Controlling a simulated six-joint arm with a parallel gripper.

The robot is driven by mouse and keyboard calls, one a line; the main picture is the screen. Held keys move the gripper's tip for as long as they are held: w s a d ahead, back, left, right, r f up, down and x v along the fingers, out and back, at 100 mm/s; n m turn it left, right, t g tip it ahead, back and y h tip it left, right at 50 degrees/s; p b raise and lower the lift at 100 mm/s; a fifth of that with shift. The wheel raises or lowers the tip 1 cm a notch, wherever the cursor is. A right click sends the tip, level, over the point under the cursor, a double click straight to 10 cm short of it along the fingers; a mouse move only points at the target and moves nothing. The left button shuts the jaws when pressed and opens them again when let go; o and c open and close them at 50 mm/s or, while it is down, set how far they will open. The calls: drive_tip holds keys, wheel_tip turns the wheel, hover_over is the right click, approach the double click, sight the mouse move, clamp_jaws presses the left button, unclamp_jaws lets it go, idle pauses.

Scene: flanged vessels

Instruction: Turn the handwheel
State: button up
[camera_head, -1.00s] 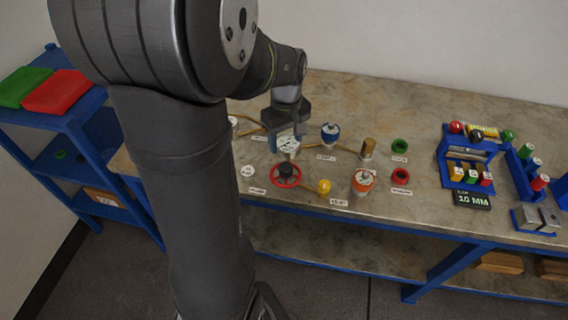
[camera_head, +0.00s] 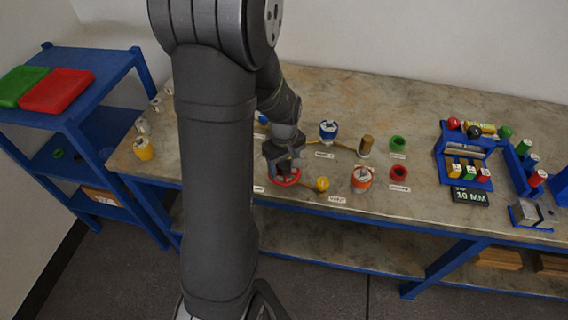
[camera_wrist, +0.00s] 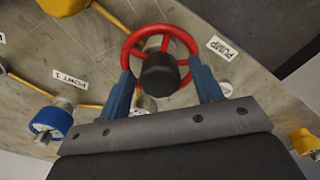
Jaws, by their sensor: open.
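The red handwheel (camera_wrist: 132,42) with its dark hub (camera_wrist: 160,74) shows in the wrist view, between the two blue fingers of my gripper (camera_wrist: 164,88). The fingers are open, one on each side of the wheel, with their tips close to its rim. I cannot tell whether they touch it. In the head view my gripper (camera_head: 283,172) is over the red handwheel (camera_head: 288,181), and hides most of it. A "PUMP" label (camera_wrist: 221,48) lies beside the wheel in the wrist view.
A yellow knob (camera_head: 322,184), an orange-and-white vessel (camera_head: 361,179) and a blue-and-white vessel (camera_head: 328,130) stand right of my gripper. Red (camera_head: 399,173) and green (camera_head: 397,144) rings lie further right. Blue racks (camera_head: 443,149) stand at the bench's right end.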

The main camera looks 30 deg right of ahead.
drive_tip(key=c, duration=1)
drive_tip(key=m, duration=0.4)
drive_tip(key=shift+m, duration=0.4)
drive_tip(key=m, duration=1.2)
drive_tip(key=shift+m, duration=0.4)
drive_tip(key=m, duration=0.6)
